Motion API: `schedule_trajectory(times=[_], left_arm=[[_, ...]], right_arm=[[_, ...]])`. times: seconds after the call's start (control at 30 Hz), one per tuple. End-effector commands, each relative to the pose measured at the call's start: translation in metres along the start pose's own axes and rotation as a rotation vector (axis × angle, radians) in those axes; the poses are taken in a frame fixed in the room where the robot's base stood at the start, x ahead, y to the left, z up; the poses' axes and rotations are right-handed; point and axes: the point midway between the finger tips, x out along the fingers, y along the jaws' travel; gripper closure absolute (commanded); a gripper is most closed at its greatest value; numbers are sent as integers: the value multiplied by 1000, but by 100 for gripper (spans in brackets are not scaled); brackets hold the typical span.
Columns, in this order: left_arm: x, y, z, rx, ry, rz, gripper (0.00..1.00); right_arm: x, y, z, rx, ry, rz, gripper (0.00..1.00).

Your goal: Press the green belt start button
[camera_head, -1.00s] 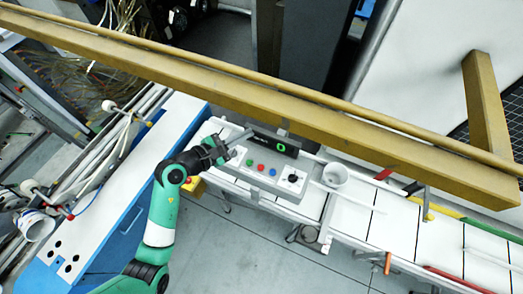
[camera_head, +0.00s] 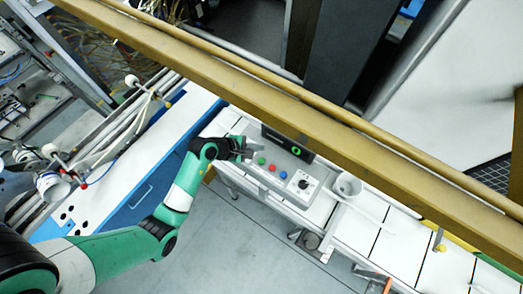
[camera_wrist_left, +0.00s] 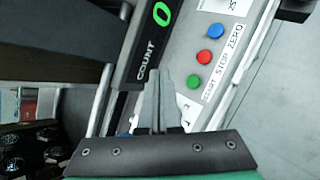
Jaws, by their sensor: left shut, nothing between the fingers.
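The green button (camera_head: 261,160) is the leftmost of a row on the grey control panel (camera_head: 287,187). In the left wrist view the green button (camera_wrist_left: 193,81) lies by the START label, just right of my fingertips. My left gripper (camera_head: 249,153) is shut and empty. It is over the panel's left end, close to the green button; in the wrist view its fingertips (camera_wrist_left: 155,76) appear beside the button, with a gap in the picture. I cannot tell their height above the panel. The right gripper is not in view.
A red button (camera_head: 272,167), a blue button (camera_head: 283,174) and a black knob (camera_head: 304,184) continue the row. A black COUNT display (camera_head: 288,143) showing green 0 stands behind them. A white cup (camera_head: 347,186) stands right of the panel.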

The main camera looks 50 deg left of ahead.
Motion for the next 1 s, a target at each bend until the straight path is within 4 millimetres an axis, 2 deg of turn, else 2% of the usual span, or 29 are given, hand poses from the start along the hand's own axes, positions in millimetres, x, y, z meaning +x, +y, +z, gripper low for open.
schedule_trajectory(times=[0.1, 0.43, 0.7, 1.0], left_arm=[[10, -8, -7, -1, 0, -2, 100], [43, -32, -31, 0, 0, 0, 100], [56, -41, -41, 0, -1, -1, 100], [56, -41, -40, 0, -1, 0, 100]], right_arm=[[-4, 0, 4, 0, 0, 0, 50], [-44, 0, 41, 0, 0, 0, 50], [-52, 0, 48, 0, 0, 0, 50], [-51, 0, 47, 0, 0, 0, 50]])
